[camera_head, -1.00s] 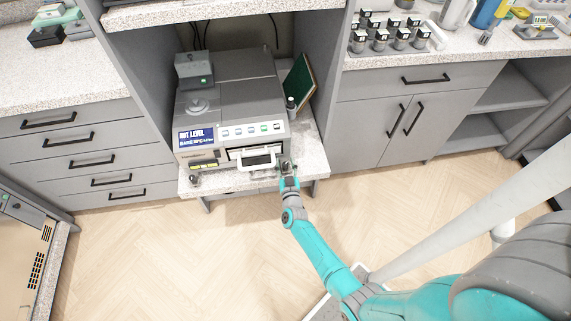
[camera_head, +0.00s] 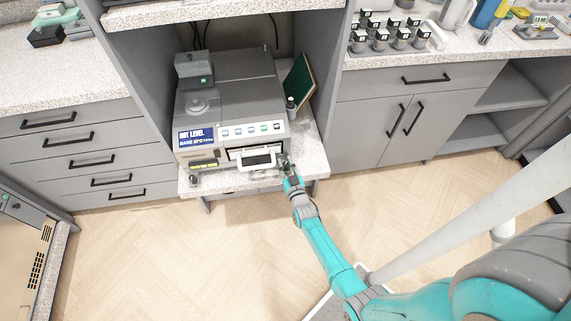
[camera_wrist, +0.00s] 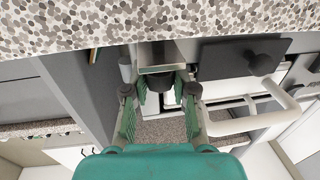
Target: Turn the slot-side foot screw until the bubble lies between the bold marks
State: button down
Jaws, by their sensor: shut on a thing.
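The grey instrument (camera_head: 235,95) stands in a bay on a speckled shelf. Its blue screen (camera_head: 196,137) reads "NOT LEVEL." with a smaller second line I cannot read surely. A slot with a white handle (camera_head: 257,158) is at its front right. My gripper (camera_head: 286,165) is at the front right corner beside the slot, shut on the slot-side foot screw, which the fingers mostly hide. In the wrist view my gripper (camera_wrist: 160,92) has its ribbed green fingers around a small dark part. The other front foot screw (camera_head: 194,180) is at the left corner. I cannot make out the bubble.
The white handle (camera_wrist: 268,113) is close beside my fingers in the wrist view. A green board (camera_head: 299,82) leans on the bay's right wall near a small dark-topped bottle (camera_head: 291,105). Drawers (camera_head: 70,155) flank the bay on the left. The floor (camera_head: 190,255) in front is clear.

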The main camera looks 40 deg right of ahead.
jog(key=shift+w+r+n+t+y, duration=0.2)
jog(key=shift+n+t+y, duration=0.2)
jog(key=shift+n+y, duration=0.45)
jog(key=c, duration=0.9)
grip_release()
jog(key=shift+s, duration=0.1)
jog(key=shift+f, duration=0.15)
jog(key=shift+s, duration=0.25)
jog(key=v, duration=1.1)
jog(key=shift+s, duration=0.25)
jog(key=shift+a, duration=0.15)
